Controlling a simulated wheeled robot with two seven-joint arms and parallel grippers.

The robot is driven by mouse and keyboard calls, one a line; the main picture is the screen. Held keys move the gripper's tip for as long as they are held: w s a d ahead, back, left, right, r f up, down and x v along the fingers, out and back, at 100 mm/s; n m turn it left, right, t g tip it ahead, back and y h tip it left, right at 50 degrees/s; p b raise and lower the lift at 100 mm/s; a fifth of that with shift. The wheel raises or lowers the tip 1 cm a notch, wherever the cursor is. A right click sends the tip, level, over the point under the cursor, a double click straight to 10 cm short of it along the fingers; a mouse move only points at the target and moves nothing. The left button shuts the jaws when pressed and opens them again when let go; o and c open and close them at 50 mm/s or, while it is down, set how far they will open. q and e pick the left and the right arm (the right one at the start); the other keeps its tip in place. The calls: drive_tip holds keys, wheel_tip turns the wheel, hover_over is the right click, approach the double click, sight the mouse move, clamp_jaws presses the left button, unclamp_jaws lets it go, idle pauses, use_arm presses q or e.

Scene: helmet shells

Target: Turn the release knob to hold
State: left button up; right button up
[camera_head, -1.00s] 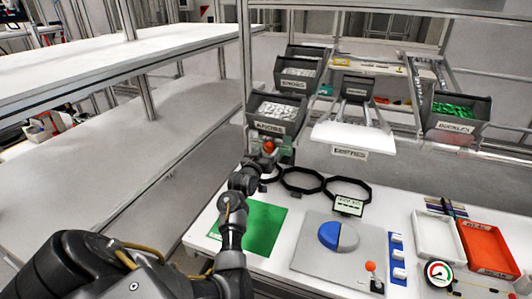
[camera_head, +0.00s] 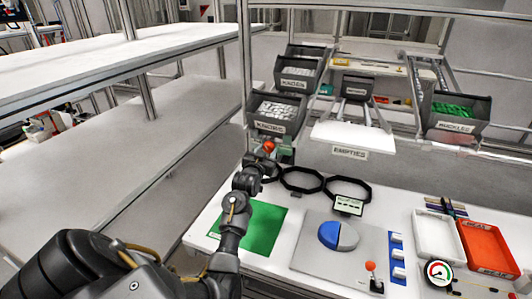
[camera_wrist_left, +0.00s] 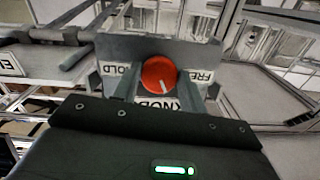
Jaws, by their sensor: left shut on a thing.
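The round red release knob (camera_head: 269,147) is below the front knobs bin at the table's back edge. In the left wrist view the knob (camera_wrist_left: 159,73) has a white pointer mark slanting down and slightly right. A plate reading HOLD (camera_wrist_left: 120,70), partly covered, is left of it. A plate reading FREE (camera_wrist_left: 199,77), partly cut off, is right of it. My left gripper (camera_wrist_left: 162,84) is shut on the knob, with a finger on either side; the exact contact is hard to see. My right gripper is not in view.
Bins of knobs (camera_head: 276,112) hang just above the knob. Black octagonal frames (camera_head: 302,180), a green mat (camera_head: 262,228) and a grey board (camera_head: 310,250) with a blue-and-grey dome lie on the table. A white tray (camera_head: 437,262) and a red tray (camera_head: 492,266) stand at right.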

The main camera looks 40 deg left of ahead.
use_arm(q)
drive_tip(key=m+y, duration=0.1)
drive_tip(key=m, duration=0.2)
drive_tip(key=m+y, duration=0.1)
drive_tip(key=m, duration=0.1)
drive_tip(key=shift+m+p, duration=0.3)
drive_tip(key=shift+m, duration=0.1)
drive_tip(key=m+y, duration=0.1)
drive_tip(key=m, duration=0.2)
drive_tip(key=shift+m+y+p, duration=0.4)
drive_tip(key=shift+m, duration=1.3)
drive_tip(key=o, duration=1)
drive_tip(key=shift+c, duration=0.2)
drive_tip(key=shift+d+f, duration=0.1)
drive_tip(key=b+v, duration=0.2)
drive_tip(key=v, duration=0.8)
drive_tip(key=shift+s, duration=0.3)
